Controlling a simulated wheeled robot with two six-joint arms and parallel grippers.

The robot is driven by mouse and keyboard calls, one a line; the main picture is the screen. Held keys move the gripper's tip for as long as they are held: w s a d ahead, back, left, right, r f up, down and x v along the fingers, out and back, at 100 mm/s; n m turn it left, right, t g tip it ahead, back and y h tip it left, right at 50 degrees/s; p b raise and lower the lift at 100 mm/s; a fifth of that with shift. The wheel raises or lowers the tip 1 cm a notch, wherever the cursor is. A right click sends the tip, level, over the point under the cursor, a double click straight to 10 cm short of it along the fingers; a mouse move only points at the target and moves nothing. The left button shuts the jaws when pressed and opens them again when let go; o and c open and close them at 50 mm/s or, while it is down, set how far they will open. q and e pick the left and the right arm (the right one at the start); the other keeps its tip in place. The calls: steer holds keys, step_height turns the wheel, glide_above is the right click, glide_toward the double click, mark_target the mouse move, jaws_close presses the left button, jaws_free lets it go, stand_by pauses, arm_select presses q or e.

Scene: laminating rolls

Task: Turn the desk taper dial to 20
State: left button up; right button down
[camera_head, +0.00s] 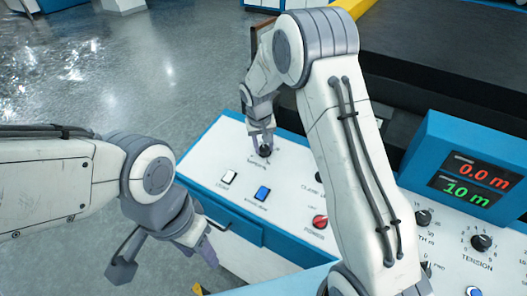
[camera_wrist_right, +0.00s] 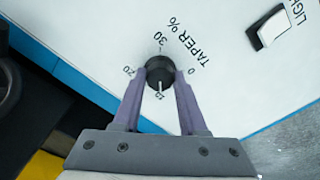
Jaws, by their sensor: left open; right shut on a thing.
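The black taper dial (camera_wrist_right: 160,70), labelled TAPER %, sits on the white panel in the right wrist view. Marks 30, 20 and 0 show around it at the top, left and right. Its white pointer line faces down the picture, toward a small mark between the fingers that I cannot read surely. My right gripper (camera_wrist_right: 159,82) is shut on the dial, one finger on each side. In the head view my right gripper (camera_head: 261,138) comes down on the dial (camera_head: 265,151) from above. My left gripper (camera_head: 165,262) is open and empty, in front of the desk.
A white rocker switch (camera_head: 229,178), a blue switch (camera_head: 262,193) and a red button (camera_head: 320,222) are on the same panel. A tension knob (camera_head: 481,242) and a display (camera_head: 467,181) reading 0.0 m and 10 m are at the right. Open floor lies to the left.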

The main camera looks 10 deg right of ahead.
steer(key=m+b, duration=0.3)
steer(key=m, duration=0.1)
steer(key=shift+f+m, duration=0.1)
steer(key=shift+m, duration=0.2)
steer(key=m+b, duration=0.2)
steer(key=m, duration=0.2)
steer(key=shift+m, duration=0.3)
steer(key=m+b, duration=0.2)
steer(key=m, duration=0.2)
steer(key=shift+m, duration=0.3)
steer(key=m+b, duration=0.1)
steer(key=m, duration=0.3)
steer(key=shift+w+m+b, duration=0.1)
steer(key=shift+m+b, duration=0.25)
steer(key=shift+m, duration=0.05)
steer(key=shift+c, duration=2.2)
jaws_free()
steer(key=shift+r, duration=0.2)
